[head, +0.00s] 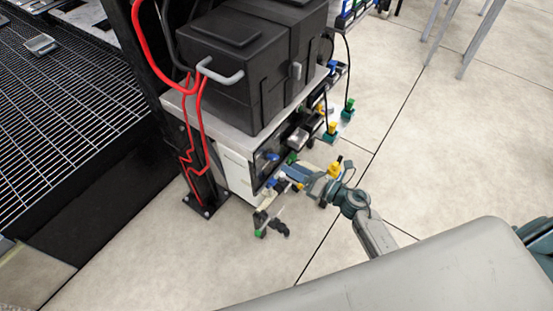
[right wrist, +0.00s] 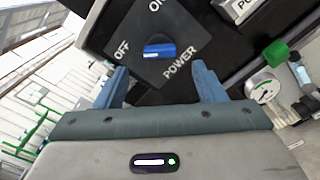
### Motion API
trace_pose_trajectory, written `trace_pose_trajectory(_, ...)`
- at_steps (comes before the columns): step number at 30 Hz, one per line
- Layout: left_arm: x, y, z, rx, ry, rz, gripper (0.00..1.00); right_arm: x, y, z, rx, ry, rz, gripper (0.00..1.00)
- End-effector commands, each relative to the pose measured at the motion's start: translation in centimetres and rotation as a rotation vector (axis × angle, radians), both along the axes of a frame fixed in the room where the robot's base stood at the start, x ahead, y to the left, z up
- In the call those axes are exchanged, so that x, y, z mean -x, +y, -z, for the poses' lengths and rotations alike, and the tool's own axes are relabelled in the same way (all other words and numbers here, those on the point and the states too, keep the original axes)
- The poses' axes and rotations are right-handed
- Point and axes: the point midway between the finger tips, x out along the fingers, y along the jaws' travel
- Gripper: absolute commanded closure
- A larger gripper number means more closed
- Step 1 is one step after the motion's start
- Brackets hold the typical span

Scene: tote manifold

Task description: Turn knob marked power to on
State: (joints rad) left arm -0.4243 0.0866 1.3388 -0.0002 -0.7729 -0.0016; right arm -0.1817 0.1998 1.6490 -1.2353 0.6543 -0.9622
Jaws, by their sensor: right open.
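The power knob (right wrist: 158,51) is a blue bar on a dark grey square plate (right wrist: 188,35) marked OFF, ON and POWER. In the right wrist view its bar lies level across the picture, with OFF to its left and ON above it. My right gripper (right wrist: 160,85) is open and empty, its two blue fingers pointing at the plate just below the knob, not around it. In the head view my right gripper (head: 288,173) is close to the front panel, by a small blue knob (head: 271,156). My left gripper is not in view.
A black case (head: 245,65) with a grey handle stands on the unit above the panel. Pipes with yellow, green and blue fittings (head: 337,165) stick out beside my gripper. A gauge (right wrist: 264,89) and green valve handle (right wrist: 276,52) are at the right. The floor in front is clear.

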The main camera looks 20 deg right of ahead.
Motion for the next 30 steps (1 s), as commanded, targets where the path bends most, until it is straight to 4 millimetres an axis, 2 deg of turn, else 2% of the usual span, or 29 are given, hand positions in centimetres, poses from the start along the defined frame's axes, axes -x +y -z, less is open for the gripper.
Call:
trace_pose_trajectory(3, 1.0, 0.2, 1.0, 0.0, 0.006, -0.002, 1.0, -2.0, 1.5, -0.3, -0.005, 0.0, 0.001, 0.36)
trace_pose_trajectory(9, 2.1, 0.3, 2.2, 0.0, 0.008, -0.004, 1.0, -4.2, 3.2, -0.1, -0.004, 0.002, 0.001, 0.36)
trace_pose_trajectory(14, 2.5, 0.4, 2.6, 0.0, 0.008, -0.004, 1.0, -4.9, 3.8, 0.0, -0.003, 0.002, 0.001, 0.36)
trace_pose_trajectory(22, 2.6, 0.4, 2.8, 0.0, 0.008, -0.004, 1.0, -5.0, 3.9, 0.0, -0.002, 0.002, 0.001, 0.36)
trace_pose_trajectory(23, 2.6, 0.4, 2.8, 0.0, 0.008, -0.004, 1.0, -5.0, 3.9, 0.0, -0.002, 0.002, 0.001, 0.4)
trace_pose_trajectory(29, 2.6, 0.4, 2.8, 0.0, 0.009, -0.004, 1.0, -5.0, 3.9, 0.0, -0.002, 0.002, 0.001, 0.8)
trace_pose_trajectory(30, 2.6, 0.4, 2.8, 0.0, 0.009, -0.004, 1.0, -5.0, 3.9, 0.0, -0.002, 0.002, 0.001, 0.81)
